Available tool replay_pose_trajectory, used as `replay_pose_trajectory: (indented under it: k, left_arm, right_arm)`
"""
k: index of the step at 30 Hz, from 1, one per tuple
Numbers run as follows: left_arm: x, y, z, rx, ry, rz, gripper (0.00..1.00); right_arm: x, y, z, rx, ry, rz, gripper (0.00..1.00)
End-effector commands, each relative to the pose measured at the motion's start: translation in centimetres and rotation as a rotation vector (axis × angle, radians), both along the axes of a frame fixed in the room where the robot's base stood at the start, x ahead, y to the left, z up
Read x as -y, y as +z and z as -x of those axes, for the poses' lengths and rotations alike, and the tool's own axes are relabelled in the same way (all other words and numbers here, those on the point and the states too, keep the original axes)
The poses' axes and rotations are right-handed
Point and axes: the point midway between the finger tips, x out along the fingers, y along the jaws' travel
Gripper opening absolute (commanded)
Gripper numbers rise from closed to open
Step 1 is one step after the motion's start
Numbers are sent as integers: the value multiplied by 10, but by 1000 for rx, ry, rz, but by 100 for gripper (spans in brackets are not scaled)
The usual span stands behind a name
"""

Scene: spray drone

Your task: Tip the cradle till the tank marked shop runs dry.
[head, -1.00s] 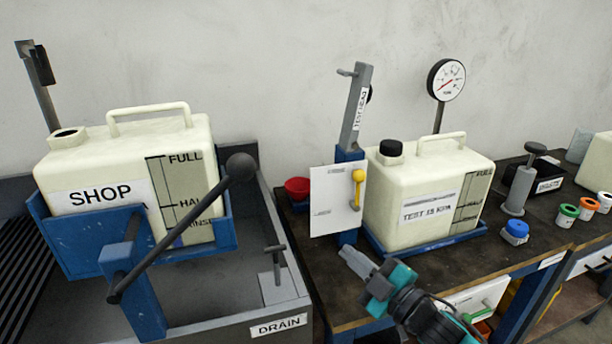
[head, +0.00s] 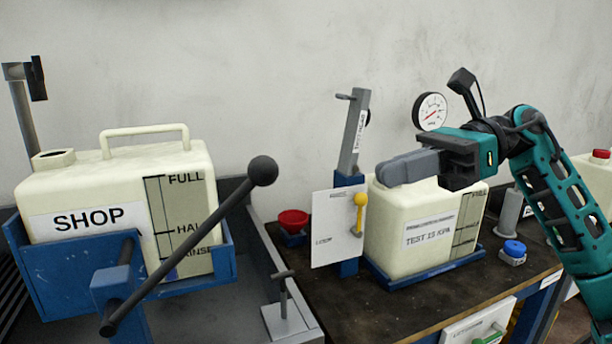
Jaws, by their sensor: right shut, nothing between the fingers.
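The cream tank marked SHOP (head: 110,190) sits upright in the blue cradle (head: 70,270) at the left, its top opening (head: 53,159) uncapped. A window on its side reads FULL, HALF and RINSE; a little blue shows near the bottom. The cradle's black lever (head: 190,243) slants up to the right and ends in a black ball knob (head: 262,171). My right gripper (head: 385,170) is shut and empty, pointing left in front of the top of the tank marked TEST 15 KPA (head: 420,235), apart from the knob. My left gripper is not in view.
The grey drain basin (head: 225,310) lies under the cradle, with a small T-handle (head: 284,275) at its right. A white panel with a yellow handle (head: 360,199), a red cup (head: 293,221), a gauge (head: 430,111) and a blue-capped item (head: 514,250) are on the bench (head: 370,310).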

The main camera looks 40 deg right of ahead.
Motion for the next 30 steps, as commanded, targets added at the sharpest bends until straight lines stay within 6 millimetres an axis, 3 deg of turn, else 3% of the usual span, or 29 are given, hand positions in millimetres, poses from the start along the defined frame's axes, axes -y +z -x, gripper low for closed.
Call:
replay_pose_trajectory:
  k: [11,15,21,30]
  left_arm:
    - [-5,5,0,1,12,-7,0]
    - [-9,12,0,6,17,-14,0]
    - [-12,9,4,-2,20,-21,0]
    - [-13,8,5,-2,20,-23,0]
  right_arm:
    - [-74,-15,-26,-3,5,-1,0]
    - [-92,-2,-35,-2,2,0,0]
    - [-104,5,-40,-2,2,-4,0]
    - [-106,6,-42,-2,1,-6,0]
